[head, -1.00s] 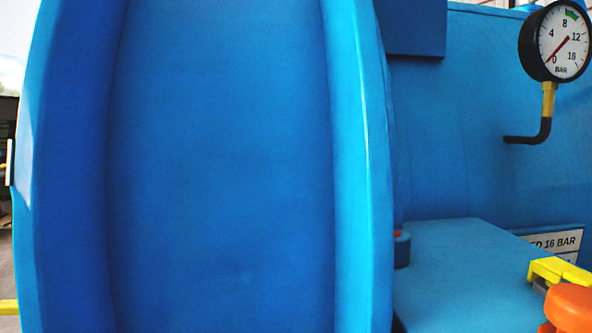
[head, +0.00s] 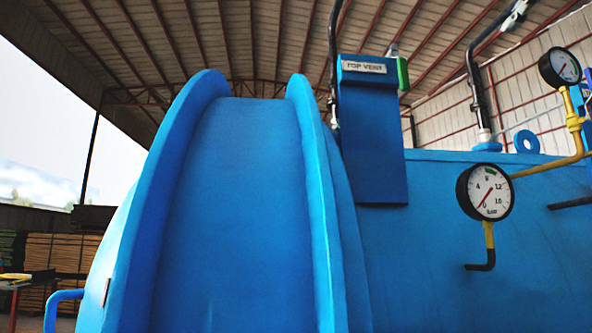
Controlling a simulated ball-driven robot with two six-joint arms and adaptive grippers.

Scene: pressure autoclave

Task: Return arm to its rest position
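The head view shows the large blue autoclave (head: 235,190), with two thick raised flanges around its near end. A blue block labelled "TOP VENT" (head: 370,130) stands on its upper side. A pressure gauge (head: 486,193) on a yellow and black pipe sits at the right, its needle near 0. A second gauge (head: 560,66) is higher, at the right edge, on a yellow pipe. Neither of my arms nor grippers shows in the head view, so I cannot see their pose or what they hold.
A blue handle (head: 62,308) sticks out at the lower left of the vessel. Stacked brown timber (head: 52,262) and a table with something yellow (head: 18,280) are behind it. A ribbed roof (head: 270,50) spans above. Open daylight shows at the left.

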